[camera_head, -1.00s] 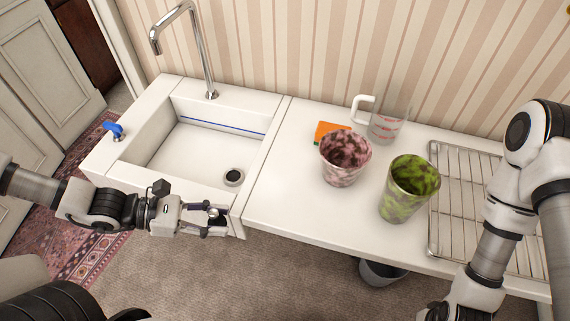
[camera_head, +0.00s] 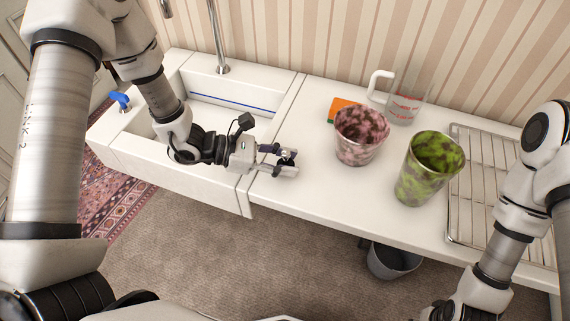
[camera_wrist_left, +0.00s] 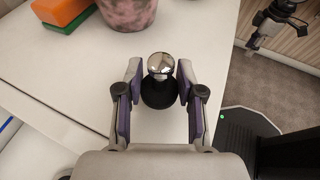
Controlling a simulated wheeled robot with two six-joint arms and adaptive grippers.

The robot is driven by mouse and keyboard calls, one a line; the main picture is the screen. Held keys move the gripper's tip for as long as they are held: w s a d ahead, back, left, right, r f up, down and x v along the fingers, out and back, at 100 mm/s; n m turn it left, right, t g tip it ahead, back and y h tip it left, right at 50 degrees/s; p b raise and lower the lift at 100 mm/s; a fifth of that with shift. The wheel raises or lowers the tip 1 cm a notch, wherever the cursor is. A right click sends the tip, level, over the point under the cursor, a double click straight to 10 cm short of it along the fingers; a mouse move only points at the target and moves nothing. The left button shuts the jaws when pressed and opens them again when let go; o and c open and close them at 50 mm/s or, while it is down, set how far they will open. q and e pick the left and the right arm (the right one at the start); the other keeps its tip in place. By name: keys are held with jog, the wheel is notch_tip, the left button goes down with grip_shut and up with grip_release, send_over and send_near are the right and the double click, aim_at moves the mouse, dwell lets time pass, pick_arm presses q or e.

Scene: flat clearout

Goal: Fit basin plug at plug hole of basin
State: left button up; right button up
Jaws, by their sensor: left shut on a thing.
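The basin plug (camera_wrist_left: 161,73) has a shiny chrome knob on a black base. It sits between the two fingers of my left gripper (camera_head: 287,163), which is shut on it above the counter's front edge, right of the basin. The white basin (camera_head: 205,113) is at the left, with a blue line on its back wall. Its plug hole is hidden behind my left arm in the head view. My right gripper (camera_wrist_left: 275,32) shows small at the top right of the left wrist view, its fingers apart and nothing seen between them.
A pink mottled cup (camera_head: 360,137), a green mottled cup (camera_head: 428,170), a measuring jug (camera_head: 407,100) and an orange sponge (camera_head: 340,107) stand on the counter. A wire rack (camera_head: 480,170) lies at right. A tap (camera_head: 219,45) rises behind the basin. A bin (camera_head: 392,262) stands below.

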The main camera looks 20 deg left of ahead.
pick_arm(q)
notch_tip(320, 180, down, 2)
jog(key=shift+a+f, duration=0.1)
jog(key=shift+s+f, duration=0.1)
jog(key=shift+f, duration=0.15)
jog(key=o, duration=1)
jog(key=shift+o, duration=0.2)
jog(key=shift+r, duration=0.1)
jog(key=shift+a+r, duration=0.15)
jog(key=shift+r, duration=0.1)
jog(key=p+v, duration=0.2)
jog(key=v, duration=0.8)
jog(key=shift+s+a+r, duration=0.1)
jog(key=shift+a+r, duration=0.15)
jog(key=shift+a, duration=0.05)
jog(key=shift+s+a, duration=0.25)
jog(key=shift+a, duration=0.2)
